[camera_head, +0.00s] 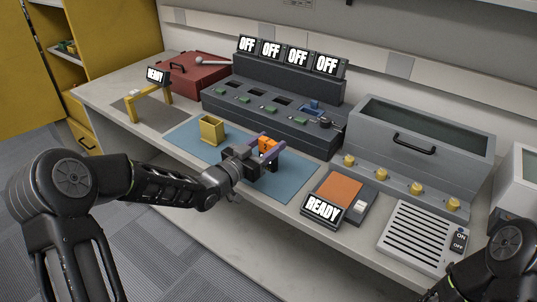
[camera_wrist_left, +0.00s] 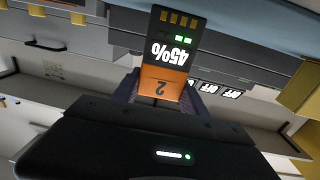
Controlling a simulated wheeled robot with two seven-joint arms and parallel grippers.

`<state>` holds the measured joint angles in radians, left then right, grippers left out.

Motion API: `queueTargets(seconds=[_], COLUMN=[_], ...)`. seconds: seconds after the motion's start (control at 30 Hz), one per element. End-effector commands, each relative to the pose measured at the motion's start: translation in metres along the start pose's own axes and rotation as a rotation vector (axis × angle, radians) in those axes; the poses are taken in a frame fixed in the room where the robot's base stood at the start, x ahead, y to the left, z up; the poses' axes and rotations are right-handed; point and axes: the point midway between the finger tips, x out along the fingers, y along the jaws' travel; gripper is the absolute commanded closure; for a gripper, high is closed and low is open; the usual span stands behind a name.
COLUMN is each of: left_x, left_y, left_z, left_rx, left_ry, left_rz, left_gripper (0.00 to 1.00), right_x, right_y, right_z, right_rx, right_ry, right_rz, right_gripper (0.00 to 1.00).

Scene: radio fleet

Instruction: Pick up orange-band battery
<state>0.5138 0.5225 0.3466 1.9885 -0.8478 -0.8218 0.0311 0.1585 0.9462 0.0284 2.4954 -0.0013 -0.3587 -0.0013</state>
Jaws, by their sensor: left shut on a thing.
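The orange-band battery (camera_wrist_left: 163,82) shows in the left wrist view as a dark block with an orange band marked 2, a lit 45% readout and gold contacts at its end. In the head view its orange part (camera_head: 267,145) shows between the fingers of my left gripper (camera_head: 270,147). My left gripper is shut on this battery above the blue mat (camera_head: 290,180). Its fingers hide part of the battery. My right arm (camera_head: 497,270) shows at the lower right corner; its gripper is out of view.
A yellow open box (camera_head: 212,129) stands on the mat to the left. A dark charger rack (camera_head: 270,122) with several OFF screens stands behind. A READY device with an orange pad (camera_head: 340,189) is at right, beside a grey case (camera_head: 415,140).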

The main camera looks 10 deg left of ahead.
Motion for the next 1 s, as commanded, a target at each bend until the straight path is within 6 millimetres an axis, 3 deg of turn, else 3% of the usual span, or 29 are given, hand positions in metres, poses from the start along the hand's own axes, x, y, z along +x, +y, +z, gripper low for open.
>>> queueTargets(seconds=[0.47,0.77,1.0], left_x=[0.0,0.0,0.0], left_y=[0.0,0.0,0.0], left_z=[-0.001,-0.005,-0.039], left_rx=[0.0,0.001,0.005], left_ry=[0.001,0.002,0.004], left_rz=[0.0,0.0,0.0], left_gripper=[0.96,0.96,0.96], right_x=[0.0,0.0,0.0], right_y=[0.0,0.0,0.0], right_z=[0.0,0.0,0.0], right_rx=[0.0,0.0,0.0], right_ry=[0.0,0.0,0.0], right_rz=[0.0,0.0,0.0], right_gripper=[0.64,0.64,0.64])
